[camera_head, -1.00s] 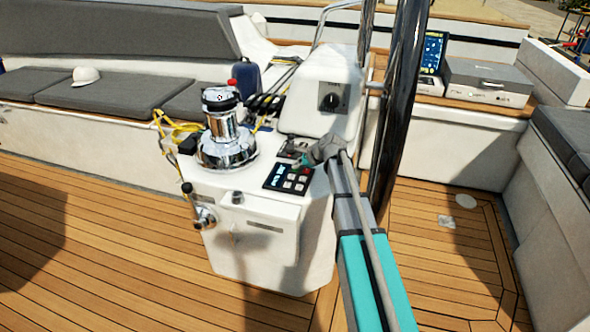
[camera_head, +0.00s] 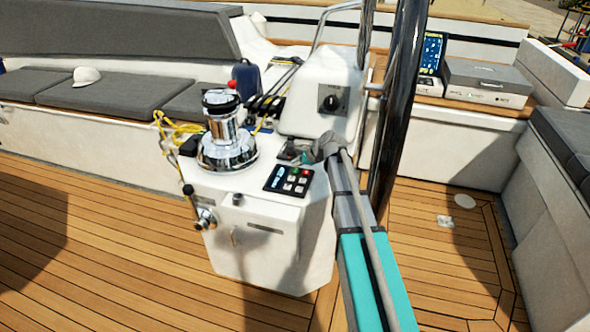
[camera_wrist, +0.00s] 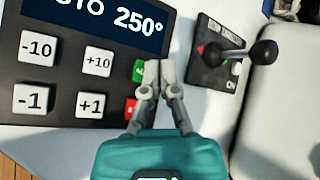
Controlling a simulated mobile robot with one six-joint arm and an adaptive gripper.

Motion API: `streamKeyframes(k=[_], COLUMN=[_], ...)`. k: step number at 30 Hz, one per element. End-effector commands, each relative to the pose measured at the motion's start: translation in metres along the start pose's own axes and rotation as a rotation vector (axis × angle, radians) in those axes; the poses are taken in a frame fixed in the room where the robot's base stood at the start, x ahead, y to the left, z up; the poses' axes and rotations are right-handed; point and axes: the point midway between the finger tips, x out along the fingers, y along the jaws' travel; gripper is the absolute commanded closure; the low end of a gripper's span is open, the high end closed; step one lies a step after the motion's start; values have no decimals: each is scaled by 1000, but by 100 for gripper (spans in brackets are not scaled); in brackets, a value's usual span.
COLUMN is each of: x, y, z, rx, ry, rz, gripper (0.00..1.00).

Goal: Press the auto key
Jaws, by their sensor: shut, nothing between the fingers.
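The dark autopilot keypad (camera_head: 272,186) sits on top of the white console; it fills the left of the wrist view (camera_wrist: 68,75). Its blue display (camera_wrist: 95,18) is cut off and reads "...TO 250°". A green key (camera_wrist: 139,70), with its lettering mostly covered, shows at the keypad's right edge, just left of my fingertips. A red key (camera_wrist: 131,107) lies below it, partly hidden by my finger. My gripper (camera_wrist: 158,66) is shut and empty, its tips beside the green key. I cannot tell whether they touch the panel. In the head view my gripper (camera_head: 307,157) is small, just beyond the keypad.
A small lever with a black knob (camera_wrist: 263,53) stands right of my gripper in the wrist view. A chrome winch (camera_head: 225,135) with yellow rope rises left of the keypad.

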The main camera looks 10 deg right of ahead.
Motion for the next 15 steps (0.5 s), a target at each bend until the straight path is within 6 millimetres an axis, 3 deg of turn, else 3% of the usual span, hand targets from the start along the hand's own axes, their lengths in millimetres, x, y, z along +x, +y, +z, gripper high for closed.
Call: streamKeyframes(k=[15], x=[-9], y=[-7], z=[7], rx=[0], ry=[0], rz=[0], gripper=[100])
